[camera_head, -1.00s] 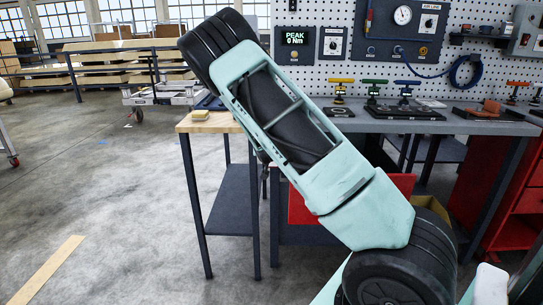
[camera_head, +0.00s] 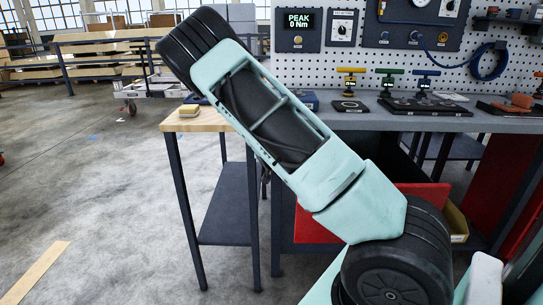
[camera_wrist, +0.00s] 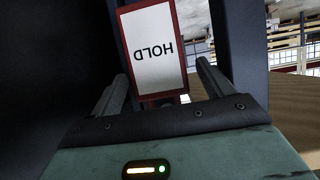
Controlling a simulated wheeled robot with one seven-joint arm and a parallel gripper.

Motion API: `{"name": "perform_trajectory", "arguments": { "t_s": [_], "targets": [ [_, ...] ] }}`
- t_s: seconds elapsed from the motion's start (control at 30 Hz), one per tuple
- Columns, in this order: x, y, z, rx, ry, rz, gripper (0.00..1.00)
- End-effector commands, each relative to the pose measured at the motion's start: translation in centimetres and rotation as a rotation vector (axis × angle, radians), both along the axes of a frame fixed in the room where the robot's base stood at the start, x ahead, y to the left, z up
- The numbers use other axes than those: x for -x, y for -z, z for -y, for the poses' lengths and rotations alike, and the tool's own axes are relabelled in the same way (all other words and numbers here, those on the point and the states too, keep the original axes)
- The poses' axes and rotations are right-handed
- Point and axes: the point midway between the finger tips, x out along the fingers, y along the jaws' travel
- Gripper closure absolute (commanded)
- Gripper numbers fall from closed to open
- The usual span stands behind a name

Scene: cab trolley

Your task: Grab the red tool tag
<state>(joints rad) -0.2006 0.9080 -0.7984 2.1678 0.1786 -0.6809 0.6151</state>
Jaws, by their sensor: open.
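The red tool tag (camera_wrist: 154,48) shows in the wrist view as a red-framed card with a white face and the word HOLD upside down. My gripper (camera_wrist: 163,72) is open, with one finger to each side of the tag in that view. I cannot tell how deep the tag sits between the fingers, and no contact shows. In the head view my arm hides the gripper, and I cannot see the tag.
A grey workbench (camera_head: 465,121) stands ahead with colored-handled tools on it and a pegboard (camera_head: 345,67) behind. A smaller wood-topped table (camera_head: 200,123) stands left of it. Dark upright surfaces flank the tag in the wrist view. Open floor (camera_head: 105,190) lies at left.

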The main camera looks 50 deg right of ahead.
Motion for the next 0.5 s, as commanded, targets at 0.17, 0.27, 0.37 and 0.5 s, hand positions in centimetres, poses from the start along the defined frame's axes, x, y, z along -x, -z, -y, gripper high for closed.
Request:
{"name": "perform_trajectory", "arguments": {
  "t_s": [0.17, 0.27, 0.37, 0.5],
  "targets": [
    [0.17, 0.20, -0.09, 0.000, -0.001, 0.001, 0.20],
    [0.16, 0.19, -0.08, 0.000, -0.001, 0.001, 0.20],
    [0.15, 0.18, -0.07, 0.000, 0.000, 0.002, 0.45],
    [0.15, 0.18, -0.07, 0.000, 0.000, 0.002, 0.68]
  ]
}}
